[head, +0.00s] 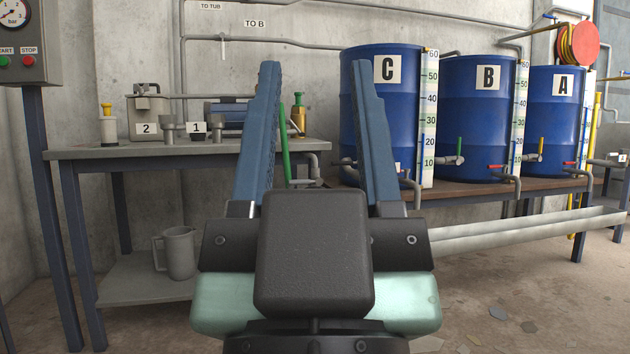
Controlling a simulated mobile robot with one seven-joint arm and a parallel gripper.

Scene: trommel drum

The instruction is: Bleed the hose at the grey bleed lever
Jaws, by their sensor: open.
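My gripper (314,70) is open, with its two blue fingers wide apart, pointing away from me, and nothing between them. A small light grey lever-like piece (223,45) hangs from the wall pipe at the upper left, below the "TO B" label; I cannot tell for sure that it is the bleed lever. A green upright bar or hose (284,146) shows just right of the left finger, partly hidden by it. A brass fitting with a green top (298,114) stands between the fingers, farther back. No other grey lever is clear.
A grey bench (90,153) on the left bears fittings tagged 1 and 2, with a jug (178,252) on its lower shelf. Blue drums C (378,115), B (477,120) and A (553,110) stand right. A trough (520,232) runs low before them. A control box (22,45) stands far left.

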